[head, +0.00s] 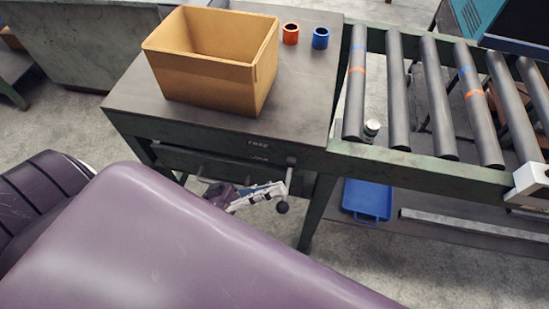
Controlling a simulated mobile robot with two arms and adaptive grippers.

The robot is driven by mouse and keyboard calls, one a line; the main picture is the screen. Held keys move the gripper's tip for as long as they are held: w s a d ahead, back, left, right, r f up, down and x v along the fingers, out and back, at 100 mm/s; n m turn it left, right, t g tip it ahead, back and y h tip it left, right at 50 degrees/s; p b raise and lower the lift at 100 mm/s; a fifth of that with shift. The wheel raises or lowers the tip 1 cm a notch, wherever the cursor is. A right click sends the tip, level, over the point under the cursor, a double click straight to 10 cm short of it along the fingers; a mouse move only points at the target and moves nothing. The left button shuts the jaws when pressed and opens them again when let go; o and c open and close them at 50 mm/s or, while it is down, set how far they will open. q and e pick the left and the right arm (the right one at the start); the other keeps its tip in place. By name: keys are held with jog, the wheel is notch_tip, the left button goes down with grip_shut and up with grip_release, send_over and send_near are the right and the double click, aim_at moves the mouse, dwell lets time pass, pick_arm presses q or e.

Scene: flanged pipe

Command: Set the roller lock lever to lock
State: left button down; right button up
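The roller lock lever (289,180) hangs from a pivot on the front of the green bench, near its right leg. It points down, and a dark ball knob (282,207) is at its lower end. Small labels FREE (257,143) and LOCK (259,158) are on the bench front, left of the pivot. My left gripper (272,192) is just left of the lever, with its fingers reaching toward it near the knob. I cannot tell whether it touches the lever or how far the fingers are apart. My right gripper is not in view.
An open cardboard box (200,88) stands on the bench top, with an orange cup (290,34) and a blue cup (320,38) beside it. A roller conveyor (425,165) joins the bench on the right. A blue tray (367,200) lies below it. My purple arm hides the lower left.

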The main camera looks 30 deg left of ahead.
pick_arm(q)
jog(key=shift+s+f, duration=0.15)
jog(key=shift+f, duration=0.45)
jog(key=v, duration=1.1)
jog(key=shift+a+r, duration=0.35)
jog(key=shift+s, duration=0.15)
